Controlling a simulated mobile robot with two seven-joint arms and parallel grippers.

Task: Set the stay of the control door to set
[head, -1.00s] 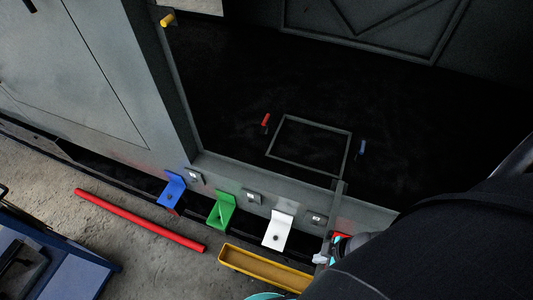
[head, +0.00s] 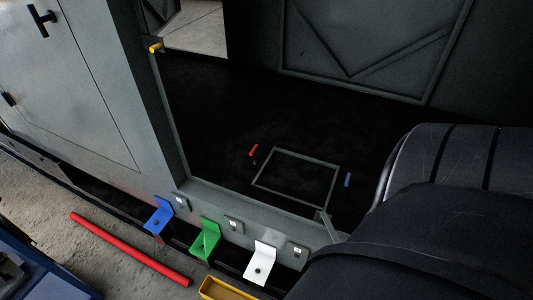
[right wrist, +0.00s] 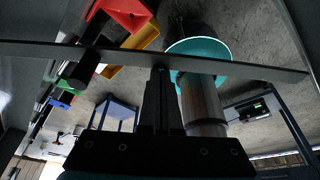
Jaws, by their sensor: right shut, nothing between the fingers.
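My right gripper (right wrist: 160,75) is shut with nothing between its fingers. In the right wrist view its tips reach a long thin grey bar (right wrist: 230,65) that crosses the picture; I cannot tell whether they touch it. A black grip-like block (right wrist: 78,66) sits at the bar's left part. I cannot tell for sure whether this bar is the stay. In the head view a short grey piece (head: 328,226) shows at the enclosure's lower sill, beside my dark right arm, which hides what lies beyond. A closed grey door (head: 75,75) with a black handle is at left. My left gripper is out of view.
Blue (head: 159,215), green (head: 206,240) and white (head: 260,262) brackets line the sill. A red rod (head: 130,250) lies on the floor near a yellow tray (head: 225,290). Red (head: 253,150), blue (head: 348,180) and yellow (head: 155,48) pegs stick out. A teal bowl (right wrist: 200,48) is below.

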